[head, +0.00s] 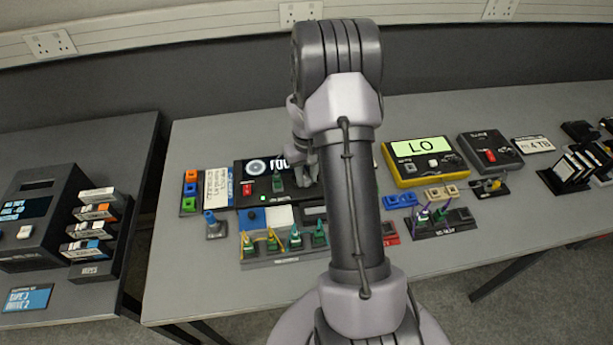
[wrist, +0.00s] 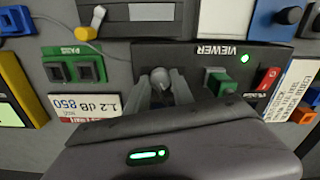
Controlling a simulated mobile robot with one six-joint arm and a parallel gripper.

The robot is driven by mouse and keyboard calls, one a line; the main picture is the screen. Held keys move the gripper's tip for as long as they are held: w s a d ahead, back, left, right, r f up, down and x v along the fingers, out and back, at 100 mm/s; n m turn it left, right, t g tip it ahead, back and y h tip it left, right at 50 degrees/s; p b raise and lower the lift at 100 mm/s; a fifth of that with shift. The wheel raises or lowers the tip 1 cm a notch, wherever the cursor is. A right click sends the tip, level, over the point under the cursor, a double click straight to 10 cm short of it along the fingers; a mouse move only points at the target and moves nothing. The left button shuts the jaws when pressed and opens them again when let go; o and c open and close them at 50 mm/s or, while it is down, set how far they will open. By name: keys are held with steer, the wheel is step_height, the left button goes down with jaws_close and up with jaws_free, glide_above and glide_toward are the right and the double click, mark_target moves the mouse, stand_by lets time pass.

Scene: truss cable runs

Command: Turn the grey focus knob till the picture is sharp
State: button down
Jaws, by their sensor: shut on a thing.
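The black viewer (head: 244,196) stands on the bench, left of my arm in the head view. Its screen (head: 258,166) shows a pale ring and large white letters; my arm hides the right part, and I cannot judge the sharpness fully. In the wrist view the viewer (wrist: 218,51) appears upside down with a lit green lamp. The grey focus knob (wrist: 160,78) sits on its front face. My gripper (wrist: 162,92) is shut on the knob, one finger on each side. In the head view my gripper (head: 304,172) is partly behind my arm.
A green plug (wrist: 219,82) and a red switch (wrist: 268,78) sit beside the knob on the viewer. A rack with several green connectors (head: 285,244) stands in front. A yellow meter reading LO (head: 424,157) is to the right. Bare bench lies front left.

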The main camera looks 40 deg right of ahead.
mark_target(306, 179)
steer(key=m+b, duration=0.1)
steer(key=m, duration=0.5)
steer(key=shift+m, duration=0.3)
steer(key=m+b, duration=0.1)
steer(key=m, duration=0.5)
steer(key=shift+b, duration=0.3)
steer(key=shift+m, duration=0.3)
steer(key=c, duration=1.1)
jaws_free()
step_height(306, 179, up, 18)
steer(key=p, duration=0.6)
steer(key=shift+f, duration=0.25)
